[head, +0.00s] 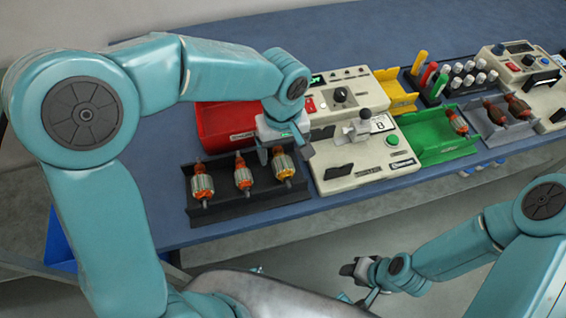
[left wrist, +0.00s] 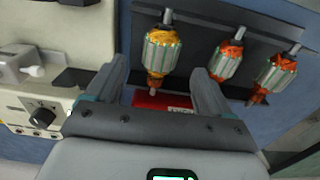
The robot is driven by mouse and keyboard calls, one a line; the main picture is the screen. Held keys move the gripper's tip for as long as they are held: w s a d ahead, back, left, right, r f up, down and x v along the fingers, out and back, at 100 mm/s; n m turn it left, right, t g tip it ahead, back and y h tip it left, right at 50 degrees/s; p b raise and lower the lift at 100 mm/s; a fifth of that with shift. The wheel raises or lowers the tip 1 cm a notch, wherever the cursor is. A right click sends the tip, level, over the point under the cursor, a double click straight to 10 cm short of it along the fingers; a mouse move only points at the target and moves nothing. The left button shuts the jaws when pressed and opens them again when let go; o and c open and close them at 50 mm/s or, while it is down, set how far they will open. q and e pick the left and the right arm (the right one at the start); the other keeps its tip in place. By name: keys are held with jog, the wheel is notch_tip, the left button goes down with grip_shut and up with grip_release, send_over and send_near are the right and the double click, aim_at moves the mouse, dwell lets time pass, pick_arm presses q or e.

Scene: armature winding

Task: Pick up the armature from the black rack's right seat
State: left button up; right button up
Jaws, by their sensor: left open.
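The black rack (head: 240,208) lies at the table's left front and holds several armatures, one per seat. The right-seat armature (head: 284,168) has orange and yellow windings. It also shows in the left wrist view (left wrist: 161,52), its shaft toward the top. My left gripper (head: 284,152) is open and empty above this armature, pointing down. In the left wrist view the fingertips (left wrist: 160,70) are spread to either side of the armature's lower end, apart from it. The middle armature (head: 243,178) and left armature (head: 202,186) sit beside it. My right gripper (head: 360,268) is low, off the table.
A beige tester (head: 365,165) stands close right of the rack. A red bin (head: 215,118) is behind the rack. A green tray (head: 440,137) and a grey tray (head: 497,128) with armatures are further right. Bare blue table lies left of the rack.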

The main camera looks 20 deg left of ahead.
aim_at(282, 160)
pick_arm(q)
notch_tip(282, 160, down, 5)
jog(key=shift+f, duration=0.2)
jog(key=shift+w, duration=0.1)
jog(key=c, duration=1.4)
